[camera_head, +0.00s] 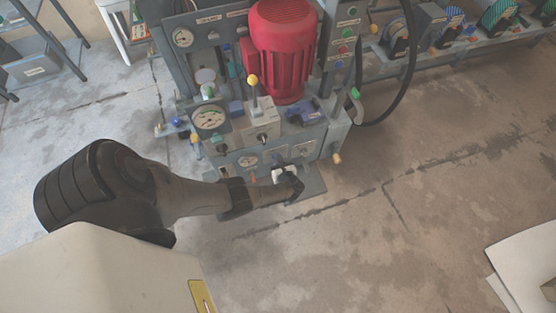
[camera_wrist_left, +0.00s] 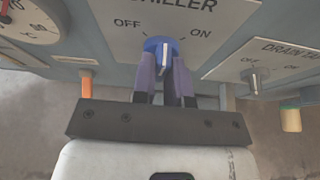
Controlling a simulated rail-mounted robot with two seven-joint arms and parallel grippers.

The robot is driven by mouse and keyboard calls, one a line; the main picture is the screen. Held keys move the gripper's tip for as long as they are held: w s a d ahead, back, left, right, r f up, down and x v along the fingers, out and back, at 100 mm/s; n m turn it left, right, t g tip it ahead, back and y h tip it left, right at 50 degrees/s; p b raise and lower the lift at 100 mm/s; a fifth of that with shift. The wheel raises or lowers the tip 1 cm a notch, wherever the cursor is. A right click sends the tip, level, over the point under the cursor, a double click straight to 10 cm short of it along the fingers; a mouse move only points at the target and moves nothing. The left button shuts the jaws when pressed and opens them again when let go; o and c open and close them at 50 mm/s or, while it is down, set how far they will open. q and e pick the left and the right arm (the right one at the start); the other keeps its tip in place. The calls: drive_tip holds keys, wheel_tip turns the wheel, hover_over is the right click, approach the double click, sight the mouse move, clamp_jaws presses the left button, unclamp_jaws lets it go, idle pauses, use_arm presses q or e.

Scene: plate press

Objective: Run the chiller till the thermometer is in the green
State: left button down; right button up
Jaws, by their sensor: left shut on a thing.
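The chiller switch (camera_wrist_left: 164,46) is a round blue knob with a pale grip, under the CHILLER label and between OFF and ON. My left gripper (camera_wrist_left: 165,75) is shut on this knob; its fingers stand on either side of the grip. The grip points nearly straight up, between the two marks. In the head view my left gripper (camera_head: 291,182) is at the low front of the press. The thermometer (camera_wrist_left: 32,18), a round °C dial, is cut off at the wrist view's top left; it shows small in the head view (camera_head: 248,161). I cannot tell its reading.
A drain switch (camera_wrist_left: 253,80) sits right of the chiller label. An orange peg (camera_wrist_left: 86,84) and a brass-coloured fitting (camera_wrist_left: 291,117) stick out below the panel. A red motor (camera_head: 283,50) and a yellow-knobbed lever (camera_head: 253,82) stand above.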

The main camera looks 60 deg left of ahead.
use_arm(q)
drive_tip(key=shift+w+f+m+g+y+b, duration=0.1)
drive_tip(key=shift+m+g+y+b, duration=0.2)
drive_tip(key=shift+m+g+b, duration=0.75)
drive_tip(key=shift+w+f+m+g+y+b, duration=0.1)
drive_tip(key=shift+m+g+y+b, duration=0.35)
drive_tip(key=shift+m, duration=1.1)
drive_tip(key=shift+m+g, duration=0.3)
drive_tip(key=c, duration=1.1)
unclamp_jaws()
drive_tip(key=shift+c, duration=0.2)
